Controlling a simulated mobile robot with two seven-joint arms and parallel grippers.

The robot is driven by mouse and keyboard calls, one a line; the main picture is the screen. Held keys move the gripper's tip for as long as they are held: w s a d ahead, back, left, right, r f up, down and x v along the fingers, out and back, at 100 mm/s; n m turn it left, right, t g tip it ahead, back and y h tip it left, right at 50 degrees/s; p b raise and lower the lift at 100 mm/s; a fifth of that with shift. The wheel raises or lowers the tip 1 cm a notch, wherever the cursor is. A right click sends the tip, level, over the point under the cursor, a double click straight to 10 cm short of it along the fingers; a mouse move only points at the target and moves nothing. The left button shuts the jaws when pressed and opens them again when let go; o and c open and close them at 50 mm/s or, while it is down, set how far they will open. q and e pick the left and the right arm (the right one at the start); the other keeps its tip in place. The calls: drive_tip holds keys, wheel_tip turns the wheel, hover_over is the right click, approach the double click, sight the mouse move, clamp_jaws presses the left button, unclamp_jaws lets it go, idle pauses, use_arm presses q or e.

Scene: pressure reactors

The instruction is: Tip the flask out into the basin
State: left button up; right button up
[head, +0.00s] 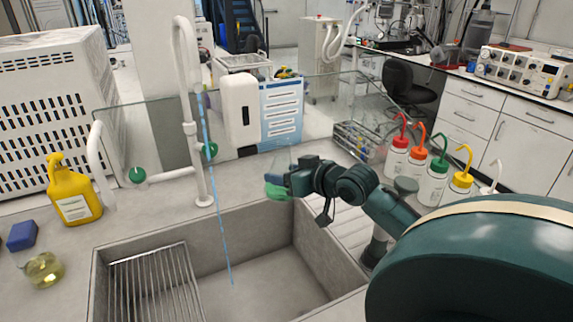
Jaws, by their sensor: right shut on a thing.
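My right gripper (287,183) reaches in from the right, over the back right part of the basin. It is shut on what looks like a small clear glass flask with green contents (276,191); the glass is faint and partly hidden by the gripper, so its exact tilt is hard to tell. The basin (265,280) is a grey rectangular sink sunk into the counter. A second glass flask (43,270) with yellow liquid stands on the counter left of the basin. My left gripper is not in view.
A white tap (186,80) stands behind the basin, with a thin blue stream below it. A wire rack (155,285) fills the basin's left part. A yellow bottle (74,190) and blue sponge (22,235) are left; several wash bottles (432,183) stand right.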

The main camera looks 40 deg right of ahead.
drive_tip(key=shift+m+y, duration=0.4)
drive_tip(key=shift+m, duration=0.3)
drive_tip(key=shift+f, duration=3.05)
drive_tip(key=a+f+m+t+y+b, duration=0.1)
drive_tip(key=a+f+m+y+b, duration=0.3)
drive_tip(key=f+b, duration=0.75)
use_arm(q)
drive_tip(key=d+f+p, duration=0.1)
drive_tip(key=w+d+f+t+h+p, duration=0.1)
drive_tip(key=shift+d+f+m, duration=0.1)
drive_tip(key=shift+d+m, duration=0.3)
use_arm(e)
drive_tip(key=a+r+m+t, duration=0.3)
drive_tip(key=r+m, duration=0.3)
drive_tip(key=m, duration=0.6)
drive_tip(key=shift+r+t+y, duration=0.2)
drive_tip(key=shift+t+y, duration=0.1)
